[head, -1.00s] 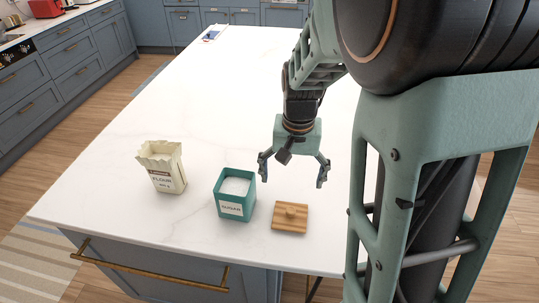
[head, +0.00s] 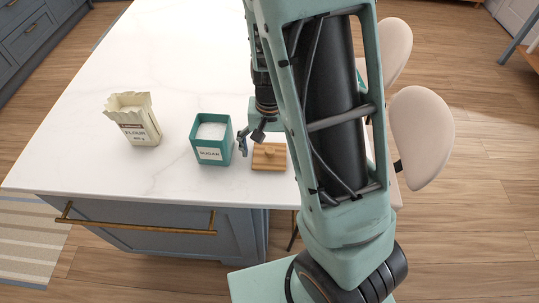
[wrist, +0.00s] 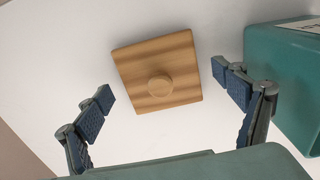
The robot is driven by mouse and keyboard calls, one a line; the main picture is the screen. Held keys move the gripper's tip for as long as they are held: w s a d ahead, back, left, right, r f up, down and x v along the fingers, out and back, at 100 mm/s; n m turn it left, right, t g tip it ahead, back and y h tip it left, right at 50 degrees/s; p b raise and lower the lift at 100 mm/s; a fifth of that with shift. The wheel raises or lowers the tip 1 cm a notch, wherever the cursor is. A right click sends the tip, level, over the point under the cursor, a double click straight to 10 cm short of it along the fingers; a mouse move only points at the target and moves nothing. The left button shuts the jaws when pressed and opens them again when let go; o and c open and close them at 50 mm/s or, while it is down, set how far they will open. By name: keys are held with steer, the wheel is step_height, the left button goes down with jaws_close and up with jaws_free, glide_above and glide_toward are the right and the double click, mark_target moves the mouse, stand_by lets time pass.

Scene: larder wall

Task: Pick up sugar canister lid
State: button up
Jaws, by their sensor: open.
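The sugar canister lid (head: 268,158) is a square wooden plate with a round knob, lying flat on the white counter just right of the sugar canister. In the wrist view the lid (wrist: 158,72) lies ahead of and between my fingers, not touched by them. My gripper (wrist: 165,93) is open and empty, with one finger on each side of the lid in that view. In the head view one finger shows beside the canister, and my arm hides the rest. The teal sugar canister (head: 211,152) stands open with white sugar inside; it also shows close to one finger in the wrist view (wrist: 285,75).
An open paper flour bag (head: 137,122) stands left of the canister. The counter's (head: 100,172) front edge runs close to the lid. Pale stools (head: 420,135) stand at the right. The counter behind the bag and canister is clear.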

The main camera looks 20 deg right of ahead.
steer(key=shift+f, duration=0.15)
steer(key=c, duration=1.2)
steer(key=shift+c, duration=0.2)
